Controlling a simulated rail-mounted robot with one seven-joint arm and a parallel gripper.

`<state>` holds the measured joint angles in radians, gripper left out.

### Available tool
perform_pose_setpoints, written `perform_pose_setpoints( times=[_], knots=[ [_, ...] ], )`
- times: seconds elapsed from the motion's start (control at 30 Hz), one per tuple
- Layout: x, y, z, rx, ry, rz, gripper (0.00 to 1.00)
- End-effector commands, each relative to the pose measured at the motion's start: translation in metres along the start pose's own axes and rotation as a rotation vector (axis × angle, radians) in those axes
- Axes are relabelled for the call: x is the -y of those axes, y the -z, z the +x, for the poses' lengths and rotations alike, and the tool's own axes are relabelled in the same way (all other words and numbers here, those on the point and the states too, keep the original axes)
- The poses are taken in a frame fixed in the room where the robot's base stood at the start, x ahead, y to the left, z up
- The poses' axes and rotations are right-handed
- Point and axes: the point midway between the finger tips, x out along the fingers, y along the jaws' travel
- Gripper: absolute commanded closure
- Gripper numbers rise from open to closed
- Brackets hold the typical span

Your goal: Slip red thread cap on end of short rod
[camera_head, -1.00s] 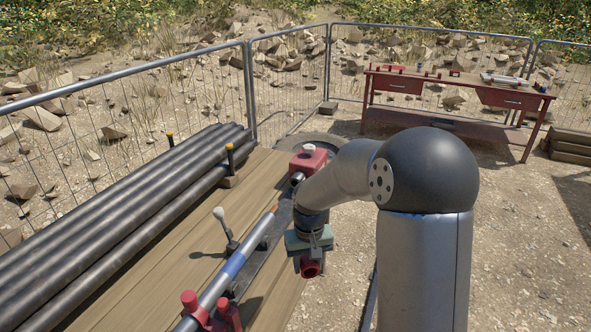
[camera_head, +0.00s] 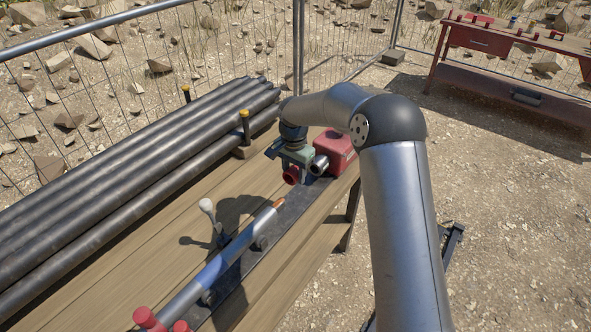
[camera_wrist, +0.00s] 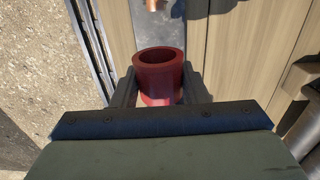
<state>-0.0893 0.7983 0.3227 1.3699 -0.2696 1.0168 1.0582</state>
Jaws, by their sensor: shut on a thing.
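The red thread cap (camera_head: 291,175) is a hollow cylinder held in my gripper (camera_head: 296,165), above the bench. In the wrist view the cap (camera_wrist: 160,72) sits between the two fingers of my gripper (camera_wrist: 160,88), its open rim facing the top of the picture. A grey rod (camera_head: 236,248) with a blue band and a copper-coloured tip lies along the bench, pointing toward the cap. The copper tip (camera_wrist: 152,5) shows at the top edge of the wrist view, apart from the cap.
A red vise-like block (camera_head: 338,150) with a short metal tube (camera_head: 319,165) stands just right of my gripper. A white-knobbed lever (camera_head: 208,207) stands beside the rod. Dark pipes (camera_head: 130,160) are stacked at left. Red clamp knobs (camera_head: 148,318) stand at the near end.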

Motion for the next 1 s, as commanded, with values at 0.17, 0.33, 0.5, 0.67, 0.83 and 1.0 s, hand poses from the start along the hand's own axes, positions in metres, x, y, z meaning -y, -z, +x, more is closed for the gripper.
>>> perform_pose_setpoints(
  times=[0.17, 0.33, 0.5, 0.67, 0.83, 1.0],
  knots=[
    [0.001, -0.001, 0.007, -0.001, -0.001, 0.006, 0.74],
    [0.001, -0.003, 0.021, -0.001, 0.000, 0.005, 0.74],
    [0.000, -0.005, 0.037, 0.001, -0.001, 0.004, 0.74],
    [0.000, -0.008, 0.053, -0.001, 0.000, 0.004, 0.74],
    [0.000, -0.013, 0.066, -0.001, 0.000, 0.004, 0.74],
    [0.000, -0.015, 0.069, -0.001, 0.000, 0.004, 0.74]
  ],
)
